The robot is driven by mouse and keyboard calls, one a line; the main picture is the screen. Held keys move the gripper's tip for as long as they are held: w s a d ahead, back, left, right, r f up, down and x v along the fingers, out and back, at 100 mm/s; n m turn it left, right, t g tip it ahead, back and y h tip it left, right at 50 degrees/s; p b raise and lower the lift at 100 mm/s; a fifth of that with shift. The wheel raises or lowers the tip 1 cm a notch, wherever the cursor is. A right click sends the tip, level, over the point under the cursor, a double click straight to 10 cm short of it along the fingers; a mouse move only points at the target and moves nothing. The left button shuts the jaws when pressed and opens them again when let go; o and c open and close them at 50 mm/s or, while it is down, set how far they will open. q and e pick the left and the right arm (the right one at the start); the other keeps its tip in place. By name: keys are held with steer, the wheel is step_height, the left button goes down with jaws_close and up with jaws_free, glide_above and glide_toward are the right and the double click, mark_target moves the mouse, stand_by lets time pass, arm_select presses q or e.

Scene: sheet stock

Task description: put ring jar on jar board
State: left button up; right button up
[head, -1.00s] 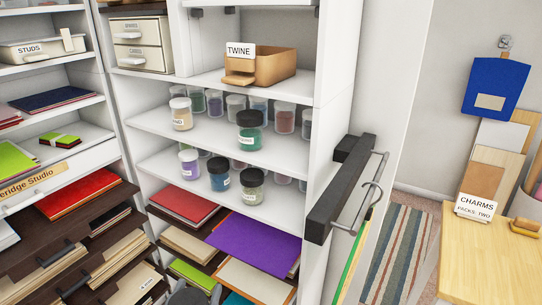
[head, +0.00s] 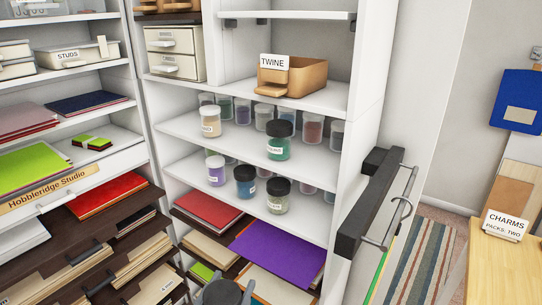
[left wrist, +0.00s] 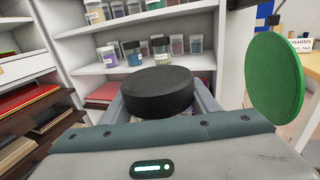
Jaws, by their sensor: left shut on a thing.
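My left gripper (left wrist: 160,104) is shut on a jar with a wide black lid (left wrist: 157,88). The lid hides most of the jar's body, and no label on it can be read. My right gripper is not in view. Nothing in view is clearly marked as the jar board or the ring jar. A round green disc (left wrist: 277,75) stands close at the right of the left wrist view.
Labelled jars stand on two white shelves: cream (head: 210,121), green (head: 279,140), purple (head: 215,170), blue (head: 245,182) and grey-green (head: 278,195). A TWINE bin (head: 300,78) is above. A black rail (head: 370,205) juts out at the right. A wooden table (head: 497,270) is far right.

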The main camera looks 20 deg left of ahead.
arm_select(q)
steer(key=w+a+r+p, duration=0.7)
steer(key=w+a+r, duration=0.2)
steer(key=w+r, duration=0.4)
steer(key=w+a+r+p, duration=0.6)
steer(key=w+a+r, duration=0.3)
steer(key=w+r, duration=0.5)
steer(key=shift+w+a+r+p, duration=0.15)
steer(key=shift+r+p, duration=0.2)
steer(key=shift+r, duration=0.15)
